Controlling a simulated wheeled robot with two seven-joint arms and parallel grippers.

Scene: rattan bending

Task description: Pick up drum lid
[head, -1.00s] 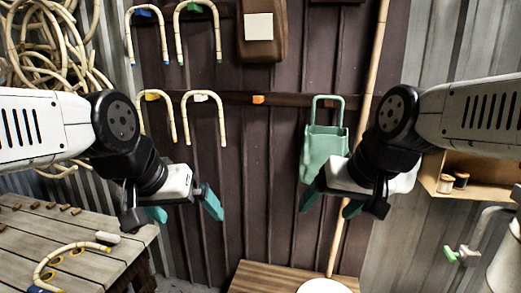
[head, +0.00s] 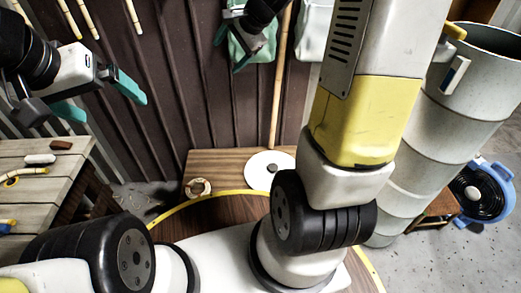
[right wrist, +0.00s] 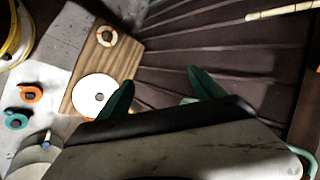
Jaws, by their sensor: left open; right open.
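The drum lid (head: 261,161) is a round white disc with a dark knob at its middle, lying flat on a low wooden bench. My right gripper (head: 231,47) is open and empty, above and behind the lid, in front of the dark wall. Its two teal fingertips show apart in the right wrist view (right wrist: 160,88). My left gripper (head: 105,102) is open and empty, well to the left of the lid. The drum (head: 459,95) is a tall pale cylinder at right, open on top.
A ring-shaped piece (head: 198,187) lies on the bench (head: 219,163) left of the lid. A slatted table (head: 40,188) stands at left. A blue round fan-like thing (head: 484,190) is on the floor at far right. A green holder (head: 250,45) hangs behind my right gripper.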

